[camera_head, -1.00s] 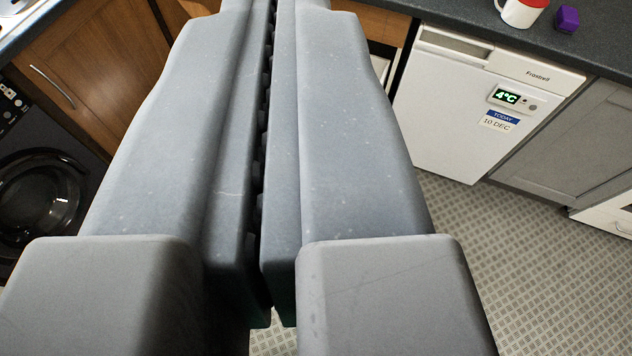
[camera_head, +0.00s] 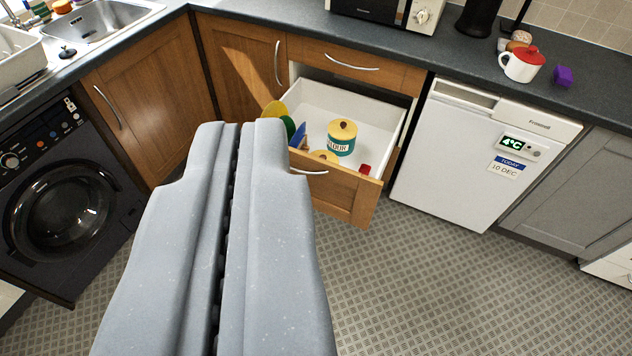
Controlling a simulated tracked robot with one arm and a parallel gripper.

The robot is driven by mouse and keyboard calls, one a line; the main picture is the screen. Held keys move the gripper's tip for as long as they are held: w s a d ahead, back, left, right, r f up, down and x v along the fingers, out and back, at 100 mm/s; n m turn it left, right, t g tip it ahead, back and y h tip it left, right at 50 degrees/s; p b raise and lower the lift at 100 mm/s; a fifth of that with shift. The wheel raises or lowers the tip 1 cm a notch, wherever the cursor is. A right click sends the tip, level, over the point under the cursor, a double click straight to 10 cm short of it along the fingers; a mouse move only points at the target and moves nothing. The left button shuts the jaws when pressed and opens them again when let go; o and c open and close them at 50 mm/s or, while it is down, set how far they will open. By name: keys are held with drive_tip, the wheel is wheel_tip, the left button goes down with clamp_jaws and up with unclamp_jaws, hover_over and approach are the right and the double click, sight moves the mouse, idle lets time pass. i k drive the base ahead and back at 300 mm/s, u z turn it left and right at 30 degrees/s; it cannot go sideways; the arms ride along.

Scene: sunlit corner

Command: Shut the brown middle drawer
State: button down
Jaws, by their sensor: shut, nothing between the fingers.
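The brown middle drawer (camera_head: 350,196) stands pulled open below a shut brown top drawer (camera_head: 347,66). Its white inside holds a teal flour tin (camera_head: 342,138) with a yellow lid, green and yellow round things, a blue thing and a small red thing. Its metal handle (camera_head: 309,171) shows at the front, partly beside my fingertips. My gripper (camera_head: 239,128) is shut and empty. In the picture its tips overlap the left end of the drawer front and hide it. I cannot tell whether they touch it.
A white fridge (camera_head: 462,150) stands right of the drawer, with a grey cupboard (camera_head: 575,190) beyond. A brown corner cupboard (camera_head: 240,65) and a black washing machine (camera_head: 70,205) are on the left. The patterned floor (camera_head: 430,285) is clear in front.

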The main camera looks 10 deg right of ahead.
sight(341, 192)
drive_tip(key=u, duration=0.1)
drive_tip(key=i, duration=1)
drive_tip(key=z, duration=0.05)
